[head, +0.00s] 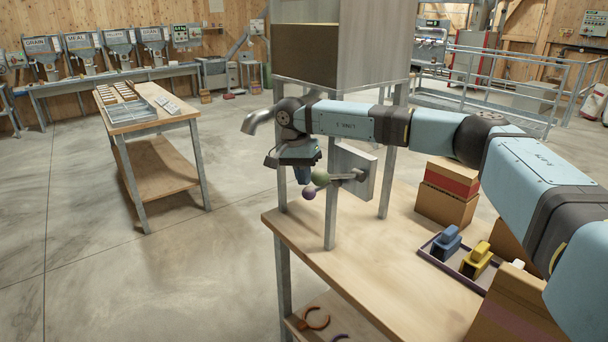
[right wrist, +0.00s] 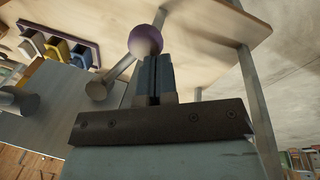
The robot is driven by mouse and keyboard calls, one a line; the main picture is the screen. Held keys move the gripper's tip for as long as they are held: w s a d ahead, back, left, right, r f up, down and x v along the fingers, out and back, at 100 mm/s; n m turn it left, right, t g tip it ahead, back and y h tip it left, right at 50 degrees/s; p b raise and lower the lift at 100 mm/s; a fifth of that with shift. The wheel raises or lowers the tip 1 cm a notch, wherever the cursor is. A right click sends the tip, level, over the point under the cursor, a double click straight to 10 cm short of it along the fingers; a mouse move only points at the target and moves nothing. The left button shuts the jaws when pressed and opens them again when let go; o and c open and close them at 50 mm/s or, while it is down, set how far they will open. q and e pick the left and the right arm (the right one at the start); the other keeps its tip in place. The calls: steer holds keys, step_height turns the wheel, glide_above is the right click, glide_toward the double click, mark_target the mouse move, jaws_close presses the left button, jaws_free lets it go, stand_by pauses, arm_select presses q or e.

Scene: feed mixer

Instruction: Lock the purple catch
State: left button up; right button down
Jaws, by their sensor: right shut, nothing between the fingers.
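The purple catch shows as a purple ball knob (head: 309,194) at the end of a short bar, beside the leg of the grey hopper stand. My right gripper (head: 303,180) points down right by the two knobs. In the right wrist view its fingers (right wrist: 154,78) are together and empty, with their tips at or very near the purple knob (right wrist: 143,38); whether they touch I cannot tell. My left gripper is not in view.
The stand rises from a wooden table (head: 400,262). A tray (head: 440,262) with blue and yellow pieces and cardboard boxes (head: 447,192) are on the table's right side. The stand's legs (head: 331,215) are close to my gripper. The floor on the left is open.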

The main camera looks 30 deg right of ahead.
mark_target(309, 194)
arm_select(q)
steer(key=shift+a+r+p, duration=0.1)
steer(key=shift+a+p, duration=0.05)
steer(key=shift+p, duration=0.15)
arm_select(e)
steer(key=shift+s+a+f, duration=0.15)
steer(key=shift+s+a, duration=0.1)
steer(key=shift+s, duration=0.05)
steer(key=shift+s+a, duration=0.1)
steer(key=shift+s, duration=0.05)
steer(key=shift+s+a+f+p, duration=0.3)
steer(key=shift+s+a+p, duration=0.1)
steer(key=shift+s+p, duration=0.25)
steer(key=shift+s+a+f+p, duration=0.15)
steer(key=shift+s+p, duration=0.05)
steer(key=shift+s, duration=0.2)
steer(key=shift+s+a+f+p, duration=0.1)
steer(key=shift+s+a+p, duration=0.05)
steer(key=shift+s, duration=0.25)
steer(key=shift+s+f, duration=0.15)
steer(key=shift+s, duration=0.8)
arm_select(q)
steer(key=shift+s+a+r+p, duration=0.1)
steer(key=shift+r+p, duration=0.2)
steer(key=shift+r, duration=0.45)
arm_select(e)
steer(key=shift+s, duration=0.55)
steer(key=shift+s, duration=0.15)
